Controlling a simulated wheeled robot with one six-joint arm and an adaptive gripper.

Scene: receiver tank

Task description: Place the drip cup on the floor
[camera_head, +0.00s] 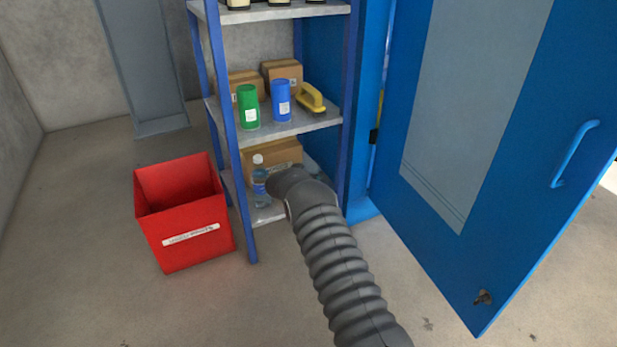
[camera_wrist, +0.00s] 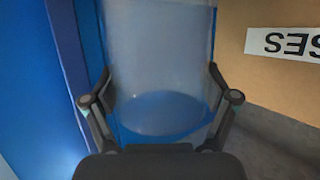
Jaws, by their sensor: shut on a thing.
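My gripper (camera_wrist: 158,108) is shut on a clear, see-through cylinder (camera_wrist: 160,60) with a blue round patch low on it. One finger presses each side. My fingers are hidden there behind my wrist. I cannot make out a separate drip cup. The concrete floor (camera_head: 205,305) shows in front of the shelf.
A red bin (camera_head: 187,245) stands left of the blue-post shelf rack (camera_head: 233,165). A cardboard box (camera_head: 268,155) is behind the bottle. Green (camera_head: 248,107) and blue (camera_head: 281,100) canisters stand above. An open blue door (camera_head: 440,170) is at right.

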